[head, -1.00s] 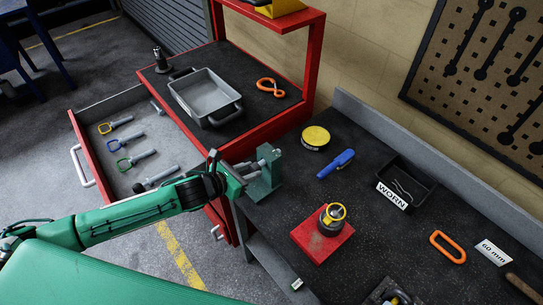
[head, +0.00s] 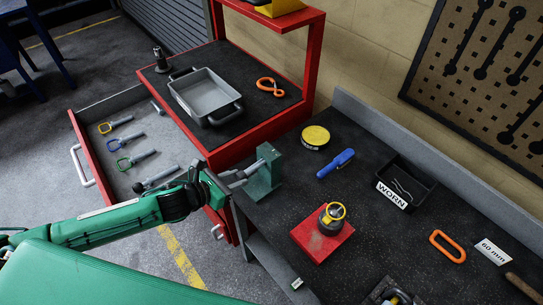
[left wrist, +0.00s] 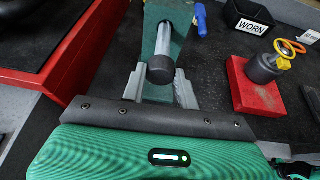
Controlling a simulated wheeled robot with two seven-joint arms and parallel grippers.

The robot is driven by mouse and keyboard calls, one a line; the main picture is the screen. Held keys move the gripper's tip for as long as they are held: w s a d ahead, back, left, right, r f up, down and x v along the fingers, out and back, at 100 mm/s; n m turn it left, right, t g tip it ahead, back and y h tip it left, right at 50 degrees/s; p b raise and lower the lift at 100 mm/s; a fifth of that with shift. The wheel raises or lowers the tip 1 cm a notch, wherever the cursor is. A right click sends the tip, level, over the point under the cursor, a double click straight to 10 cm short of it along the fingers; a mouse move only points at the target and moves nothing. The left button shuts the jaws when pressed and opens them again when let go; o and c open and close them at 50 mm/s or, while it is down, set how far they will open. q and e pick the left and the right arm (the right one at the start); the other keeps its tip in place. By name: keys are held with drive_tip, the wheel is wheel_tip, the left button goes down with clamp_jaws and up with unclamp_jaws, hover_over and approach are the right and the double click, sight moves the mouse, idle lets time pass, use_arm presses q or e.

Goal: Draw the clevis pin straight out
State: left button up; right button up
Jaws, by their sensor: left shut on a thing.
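A green upright block (head: 264,174) stands at the left edge of the dark bench. The clevis pin, a grey rod with a dark rounded end, shows in the left wrist view (left wrist: 176,35), its dark end toward the camera. My left gripper (head: 236,178) is at the block's left side, its grey fingers (left wrist: 160,92) shut on the pin near that dark end. The pin runs from the fingers toward the block. I cannot tell whether its far end is still inside. My right gripper is not in view.
A red block (head: 322,240) with a yellow-ringed cylinder stands to the right. A black WORN bin (head: 408,184), blue tool (head: 336,163) and yellow tin (head: 315,137) lie behind. An open drawer (head: 95,165) with colour-handled pins and a red cart with a grey tray (head: 205,95) are left.

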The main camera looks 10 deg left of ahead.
use_arm(q)
drive_tip(key=s+a, duration=0.2)
drive_tip(key=shift+s+a, duration=0.2)
drive_tip(key=shift+s, duration=0.2)
idle(0.3)
drive_tip(key=shift+r, duration=0.1)
drive_tip(key=shift+r+v, duration=0.25)
drive_tip(key=shift+v, duration=1.5)
drive_tip(key=shift+w, duration=0.15)
